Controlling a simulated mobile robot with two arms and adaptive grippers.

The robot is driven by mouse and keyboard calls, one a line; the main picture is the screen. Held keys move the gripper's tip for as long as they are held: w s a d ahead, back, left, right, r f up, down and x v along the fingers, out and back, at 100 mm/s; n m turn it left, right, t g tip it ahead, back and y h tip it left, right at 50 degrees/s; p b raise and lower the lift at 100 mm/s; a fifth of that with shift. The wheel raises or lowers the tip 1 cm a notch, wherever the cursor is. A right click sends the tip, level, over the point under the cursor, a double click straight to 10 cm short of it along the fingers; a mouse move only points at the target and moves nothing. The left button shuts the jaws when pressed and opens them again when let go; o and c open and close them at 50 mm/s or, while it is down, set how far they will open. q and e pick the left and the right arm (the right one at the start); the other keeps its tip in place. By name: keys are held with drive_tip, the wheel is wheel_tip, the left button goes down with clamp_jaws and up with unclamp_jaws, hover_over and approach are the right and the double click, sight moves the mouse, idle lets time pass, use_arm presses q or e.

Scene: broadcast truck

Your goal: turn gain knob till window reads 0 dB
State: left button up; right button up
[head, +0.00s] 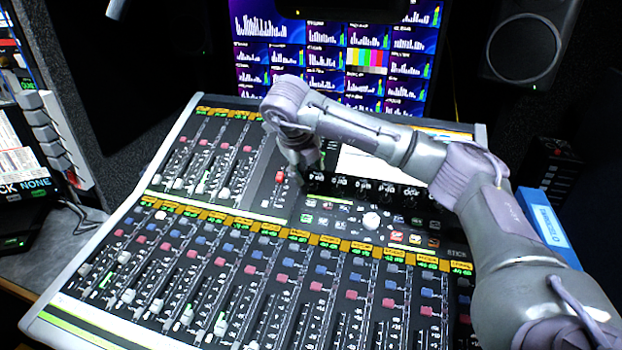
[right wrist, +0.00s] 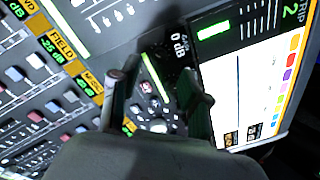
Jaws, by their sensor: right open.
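A row of small dark windows (head: 363,186) runs below the console's white screen (head: 380,165). In the right wrist view, one window (right wrist: 180,45) reads what looks like 0 dB, with small lettering beside it too blurred to read. My right gripper (head: 303,172) is over the left end of this row, pointing down. In the right wrist view its two fingers (right wrist: 158,78) stand apart, with a dark patch of panel between them. I cannot make out the gain knob clearly there; the fingers and shadow hide it. My left gripper is not in view.
The mixing console (head: 75,312) fills the foreground, with several faders and coloured buttons. A white round knob (head: 371,221) stands on the panel right of the gripper. A monitor (head: 335,55) stands behind the console, and a speaker (head: 525,48) at the back right.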

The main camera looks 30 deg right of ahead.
drive_tip(key=v, duration=0.6)
drive_tip(key=shift+a+r, duration=0.1)
drive_tip(key=shift+r, duration=0.05)
idle(0.3)
